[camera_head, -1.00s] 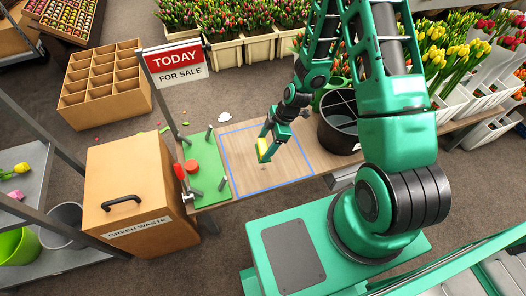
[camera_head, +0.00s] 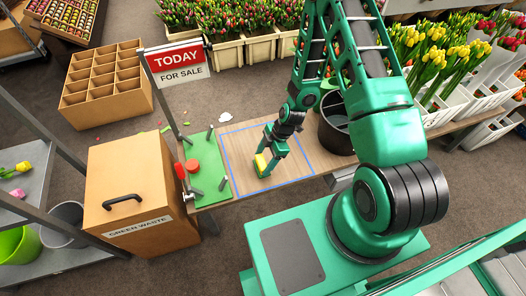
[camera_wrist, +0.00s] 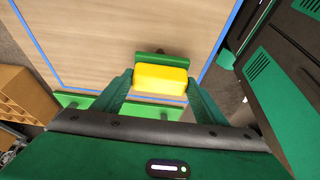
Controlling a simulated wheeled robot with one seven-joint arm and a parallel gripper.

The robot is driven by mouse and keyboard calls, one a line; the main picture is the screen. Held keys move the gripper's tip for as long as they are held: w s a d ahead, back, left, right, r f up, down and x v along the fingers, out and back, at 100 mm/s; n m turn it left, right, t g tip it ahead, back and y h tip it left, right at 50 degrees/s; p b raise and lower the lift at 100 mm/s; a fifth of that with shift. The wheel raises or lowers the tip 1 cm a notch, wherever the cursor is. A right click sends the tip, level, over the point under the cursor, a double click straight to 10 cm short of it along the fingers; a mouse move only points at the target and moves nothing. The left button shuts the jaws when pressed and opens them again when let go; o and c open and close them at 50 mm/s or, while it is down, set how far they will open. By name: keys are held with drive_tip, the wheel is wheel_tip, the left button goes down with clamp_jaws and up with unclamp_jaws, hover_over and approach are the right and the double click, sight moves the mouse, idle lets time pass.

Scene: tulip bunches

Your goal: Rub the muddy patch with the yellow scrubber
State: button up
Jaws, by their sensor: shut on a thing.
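The yellow scrubber (camera_head: 261,164) is in my gripper (camera_head: 267,157), low at or just above the wooden tabletop inside the blue outline. In the wrist view the scrubber (camera_wrist: 160,79) is a yellow block between my two green fingers, with a green bar along its far side. The fingers are shut on its ends. I cannot tell whether its underside touches the wood. The wooden surface (camera_head: 298,165) looks clean where it shows; I make out no muddy patch, and the part under the scrubber and gripper is hidden.
A green board (camera_head: 208,158) with grey pegs and a red piece lies left of the outlined area. A dark bucket (camera_head: 334,130) stands to the right. A "TODAY FOR SALE" sign (camera_head: 180,62) rises at the back left, and a green waste box (camera_head: 133,190) stands further left.

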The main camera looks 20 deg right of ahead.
drive_tip(key=shift+f, duration=0.5)
drive_tip(key=shift+d+f, duration=0.4)
drive_tip(key=shift+d, duration=0.1)
drive_tip(key=shift+c, duration=0.3)
drive_tip(key=shift+d, duration=1.85)
drive_tip(key=shift+a, duration=2.4)
wheel_tip(320, 180, up, 3)
drive_tip(key=shift+d+r, duration=0.1)
drive_tip(key=shift+r, duration=2.35)
